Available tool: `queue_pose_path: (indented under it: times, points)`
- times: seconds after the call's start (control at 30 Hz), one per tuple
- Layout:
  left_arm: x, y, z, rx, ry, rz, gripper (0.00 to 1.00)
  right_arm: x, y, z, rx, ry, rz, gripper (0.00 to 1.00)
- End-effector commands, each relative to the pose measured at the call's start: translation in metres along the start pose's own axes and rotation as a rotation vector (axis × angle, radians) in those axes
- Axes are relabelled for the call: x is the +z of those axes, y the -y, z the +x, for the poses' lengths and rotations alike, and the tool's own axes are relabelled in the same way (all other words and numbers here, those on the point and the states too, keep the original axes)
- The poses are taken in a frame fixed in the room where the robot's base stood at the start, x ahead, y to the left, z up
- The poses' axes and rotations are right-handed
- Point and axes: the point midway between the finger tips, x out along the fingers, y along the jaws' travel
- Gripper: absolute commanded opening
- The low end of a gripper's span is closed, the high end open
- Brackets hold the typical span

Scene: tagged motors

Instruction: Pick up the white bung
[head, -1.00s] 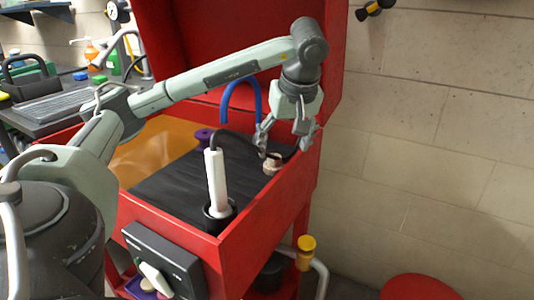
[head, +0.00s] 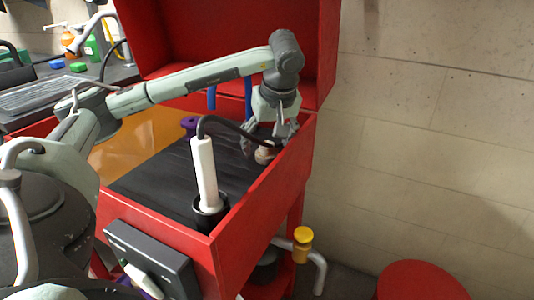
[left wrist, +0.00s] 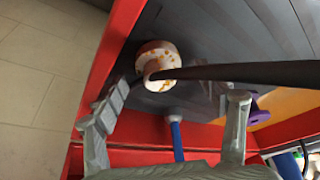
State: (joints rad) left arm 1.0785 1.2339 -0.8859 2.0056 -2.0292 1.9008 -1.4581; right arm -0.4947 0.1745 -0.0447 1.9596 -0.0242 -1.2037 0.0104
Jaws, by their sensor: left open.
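The white bung (head: 265,154), with rusty brown spots, sits on the dark floor of the red sink unit near its right wall. It also shows in the left wrist view (left wrist: 160,54), where a black hose crosses close to its lower edge. My left gripper (head: 270,138) is open and low over the bung, with its fingers to either side in the head view. In the left wrist view the open fingers (left wrist: 172,100) are empty, and the bung lies beyond them, nearer the left finger. My right gripper is not in view.
A white wand (head: 204,172) stands upright in a black cup (head: 210,212), and its black hose (head: 228,121) arches toward the gripper. A purple piece (head: 189,123) and a blue tube (left wrist: 177,138) are nearby. The red right wall (head: 270,185) is close to the bung.

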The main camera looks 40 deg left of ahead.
Motion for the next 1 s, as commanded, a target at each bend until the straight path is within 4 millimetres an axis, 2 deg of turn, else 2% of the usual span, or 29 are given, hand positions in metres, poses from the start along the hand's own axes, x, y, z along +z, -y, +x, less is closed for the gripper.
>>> queue_pose_path:
  times: [0.1, 0.33, 0.87, 0.9, 1.0]
  points:
    - [0.0001, 0.0005, 0.0108, -0.001, -0.001, 0.000, 0.72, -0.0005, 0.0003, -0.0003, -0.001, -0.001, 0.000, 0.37]
    - [0.0000, 0.0002, 0.0123, 0.000, -0.001, 0.000, 0.72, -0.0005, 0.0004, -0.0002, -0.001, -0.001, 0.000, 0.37]
    - [-0.0001, 0.0001, 0.0119, 0.001, -0.001, 0.000, 0.07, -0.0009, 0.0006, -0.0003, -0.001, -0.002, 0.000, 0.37]
    - [-0.0006, -0.0001, 0.0112, 0.002, -0.002, -0.001, 0.04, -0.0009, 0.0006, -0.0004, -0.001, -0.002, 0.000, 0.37]
    - [-0.0006, -0.0001, 0.0112, 0.002, -0.002, -0.001, 0.04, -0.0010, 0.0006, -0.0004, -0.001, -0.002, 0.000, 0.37]
